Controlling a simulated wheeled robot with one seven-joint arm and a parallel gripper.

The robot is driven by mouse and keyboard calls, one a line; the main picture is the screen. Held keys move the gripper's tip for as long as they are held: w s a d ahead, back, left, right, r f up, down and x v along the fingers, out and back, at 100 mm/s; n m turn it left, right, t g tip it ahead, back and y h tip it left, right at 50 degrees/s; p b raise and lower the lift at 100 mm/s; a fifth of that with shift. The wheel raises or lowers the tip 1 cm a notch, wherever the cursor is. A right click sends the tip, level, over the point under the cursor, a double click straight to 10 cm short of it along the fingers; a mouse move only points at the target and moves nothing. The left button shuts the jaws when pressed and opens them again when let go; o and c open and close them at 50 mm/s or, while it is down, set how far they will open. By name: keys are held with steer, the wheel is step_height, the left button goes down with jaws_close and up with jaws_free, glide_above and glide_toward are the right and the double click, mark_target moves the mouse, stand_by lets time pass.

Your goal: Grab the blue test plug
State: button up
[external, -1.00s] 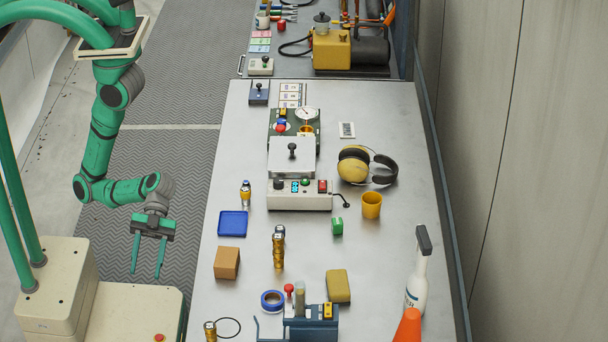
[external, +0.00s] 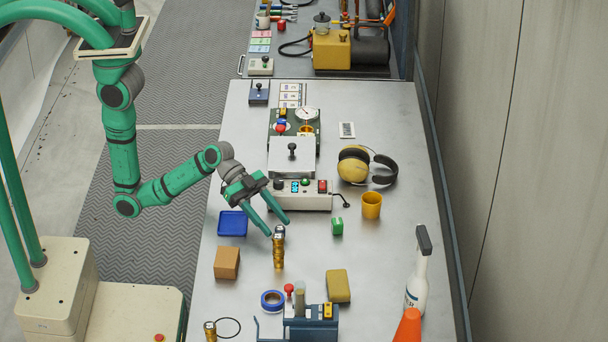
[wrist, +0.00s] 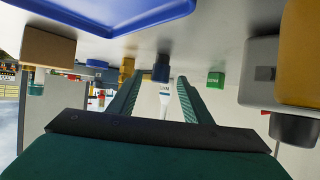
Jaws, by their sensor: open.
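A small dark blue piece (wrist: 161,68) shows between my fingertips in the wrist view, in front of the white bottle; I cannot tell for sure that it is the test plug. In the external view, a brass fitting (external: 278,256) with a dark and silver top stands on the bench just below the fingertips. My gripper (external: 278,229) is open, tilted down and to the right over the bench; its spread fingers also show in the wrist view (wrist: 160,78). Nothing is seen held. A smaller fitting's former spot is hidden behind my gripper.
A blue tray (external: 233,223) and brown box (external: 227,263) lie left of the fitting. A green block (external: 337,226), yellow cup (external: 371,205) and yellow sponge (external: 338,286) are to the right. Blue tape (external: 272,300) lies in front. The white bottle (external: 415,290) stands farther right.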

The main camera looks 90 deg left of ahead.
mark_target(284, 233)
steer(key=shift+r+x, duration=0.15)
steer(key=shift+x, duration=1.65)
steer(key=shift+r+x, duration=0.2)
steer(key=shift+x, duration=1.55)
steer(key=shift+w, duration=0.15)
jaws_close()
